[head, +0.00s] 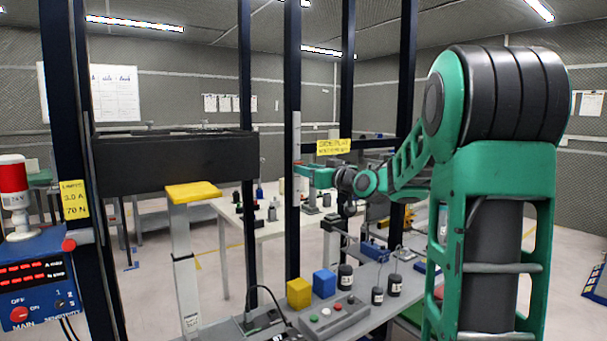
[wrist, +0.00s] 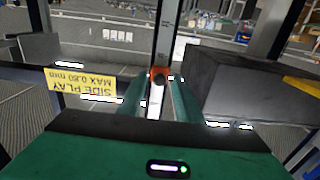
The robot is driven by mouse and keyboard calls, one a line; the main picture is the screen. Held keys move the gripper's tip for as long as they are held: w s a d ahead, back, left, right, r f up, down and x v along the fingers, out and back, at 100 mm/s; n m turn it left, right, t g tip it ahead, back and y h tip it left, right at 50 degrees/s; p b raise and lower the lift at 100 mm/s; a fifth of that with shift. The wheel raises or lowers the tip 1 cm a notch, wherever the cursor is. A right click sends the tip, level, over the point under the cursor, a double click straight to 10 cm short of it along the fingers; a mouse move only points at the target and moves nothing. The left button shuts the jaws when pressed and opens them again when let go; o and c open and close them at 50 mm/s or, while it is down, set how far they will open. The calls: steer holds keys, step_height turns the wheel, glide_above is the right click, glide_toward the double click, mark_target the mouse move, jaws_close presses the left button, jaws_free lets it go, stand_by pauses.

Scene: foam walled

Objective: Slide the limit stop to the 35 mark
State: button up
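The limit stop (wrist: 160,76) is a small orange-red block with a dark round knob. In the wrist view it sits on a pale upright scale strip (wrist: 155,100), whose marks are too small to read. In the head view the strip (head: 297,140) runs up a dark post, and the stop is too small to make out clearly. My gripper (wrist: 160,84) reaches the strip with its two green fingers apart, one on each side of the stop. I cannot tell whether they touch it. In the head view my gripper (head: 305,171) is at the post, at mid height.
Dark upright posts (head: 245,140) and a black beam (head: 172,162) stand left of my gripper. A yellow sign (head: 333,146) hangs close to my arm. A yellow-topped column (head: 193,192), blue and yellow blocks (head: 324,283) and black weights (head: 345,277) stand below.

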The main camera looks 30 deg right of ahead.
jaws_close()
steer(key=shift+r, duration=2.55)
steer(key=shift+o, duration=1.3)
jaws_free()
steer(key=shift+s, duration=0.1)
steer(key=s, duration=1)
steer(key=shift+s+d, duration=0.15)
steer(key=shift+s, duration=0.1)
